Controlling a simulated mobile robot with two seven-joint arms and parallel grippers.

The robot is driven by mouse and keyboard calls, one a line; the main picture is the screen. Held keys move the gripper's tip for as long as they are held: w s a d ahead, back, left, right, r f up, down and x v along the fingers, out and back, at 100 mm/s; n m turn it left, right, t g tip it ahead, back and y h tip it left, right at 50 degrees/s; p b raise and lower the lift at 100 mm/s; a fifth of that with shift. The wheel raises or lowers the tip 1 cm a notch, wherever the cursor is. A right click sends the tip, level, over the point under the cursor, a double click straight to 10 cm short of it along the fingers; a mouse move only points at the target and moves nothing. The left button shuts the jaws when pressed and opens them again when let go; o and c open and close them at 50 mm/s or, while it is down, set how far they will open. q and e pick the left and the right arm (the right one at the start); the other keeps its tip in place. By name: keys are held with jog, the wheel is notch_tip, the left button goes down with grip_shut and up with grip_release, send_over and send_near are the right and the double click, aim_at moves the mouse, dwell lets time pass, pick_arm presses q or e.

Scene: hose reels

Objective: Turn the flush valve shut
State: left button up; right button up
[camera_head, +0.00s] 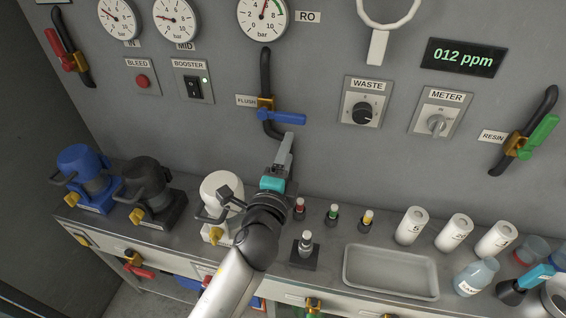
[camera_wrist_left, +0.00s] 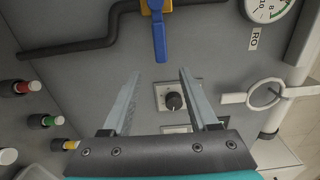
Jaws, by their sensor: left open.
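The flush valve has a brass body (camera_head: 265,104) on a black pipe, beside a FLUSH label. Its blue lever (camera_head: 282,117) points right, across the pipe's run. In the left wrist view the blue lever (camera_wrist_left: 159,38) lies just beyond the fingertips, between their lines, with part of the brass body (camera_wrist_left: 155,5) at the top edge. My left gripper (camera_head: 287,140) is just below the lever in the head view. In the wrist view its two fingers (camera_wrist_left: 158,78) are spread with nothing between them.
A WASTE knob (camera_head: 362,112) and METER knob (camera_head: 437,124) are on the panel to the right. A RESIN valve with green lever (camera_head: 540,136) is farther right. Below, the bench holds a grey tray (camera_head: 391,272), white cartridges (camera_head: 411,226) and small coloured-top fittings (camera_head: 333,214).

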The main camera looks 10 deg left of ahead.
pick_arm(q)
jog(key=shift+s, duration=1.6)
jog(key=shift+a, duration=0.1)
